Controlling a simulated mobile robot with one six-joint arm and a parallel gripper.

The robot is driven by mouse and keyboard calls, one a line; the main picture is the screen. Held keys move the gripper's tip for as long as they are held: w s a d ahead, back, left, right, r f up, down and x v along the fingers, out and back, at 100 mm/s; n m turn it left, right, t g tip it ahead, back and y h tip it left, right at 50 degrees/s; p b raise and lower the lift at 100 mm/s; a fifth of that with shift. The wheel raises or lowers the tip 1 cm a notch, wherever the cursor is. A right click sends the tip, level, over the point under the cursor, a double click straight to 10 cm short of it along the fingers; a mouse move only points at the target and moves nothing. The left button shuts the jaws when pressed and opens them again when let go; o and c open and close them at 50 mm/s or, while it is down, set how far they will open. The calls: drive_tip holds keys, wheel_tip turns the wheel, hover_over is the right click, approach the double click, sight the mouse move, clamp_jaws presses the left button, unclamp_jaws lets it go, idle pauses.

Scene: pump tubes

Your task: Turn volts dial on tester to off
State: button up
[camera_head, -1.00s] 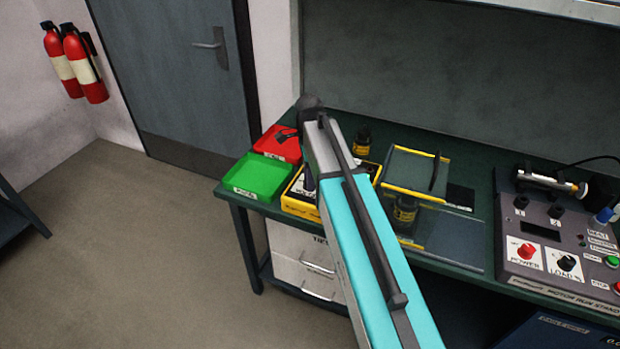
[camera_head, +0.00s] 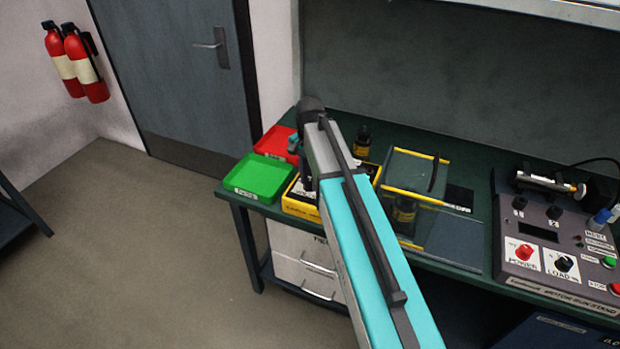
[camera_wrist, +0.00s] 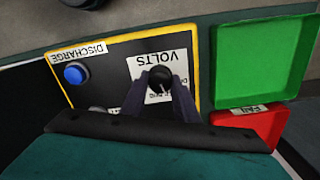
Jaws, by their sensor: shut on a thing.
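The tester is a box with a black face and yellow edges; it shows in the wrist view (camera_wrist: 112,62) and partly behind my arm in the head view (camera_head: 298,205). The black volts dial (camera_wrist: 160,74) sits on a white label reading VOLTS. My gripper (camera_wrist: 161,80) is shut on this dial, with one finger on each side of it. The fingers cover part of the label, so I cannot read the dial's setting. In the head view my arm hides the dial and the fingers.
A blue button (camera_wrist: 75,73) marked DISCHARGE is on the tester's face. A green tray (camera_head: 258,177) and a red tray (camera_head: 272,143) lie beside the tester. A clear guard with yellow edges (camera_head: 412,190) and the motor run stand (camera_head: 545,225) are to the right.

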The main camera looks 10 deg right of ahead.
sight(310, 181)
drive_tip(key=n, duration=0.5)
drive_tip(key=n+p, duration=0.1)
drive_tip(key=n, duration=0.4)
drive_tip(key=shift+n, duration=0.3)
idle(0.4)
drive_tip(key=o, duration=1.1)
drive_tip(key=shift+c, duration=0.2)
drive_tip(key=shift+r, duration=0.1)
wheel_tip(310, 181, up, 14)
drive_tip(key=p, duration=0.8)
drive_tip(key=shift+p, duration=0.35)
drive_tip(key=shift+s+f, duration=0.15)
drive_tip(key=shift+f, duration=0.1)
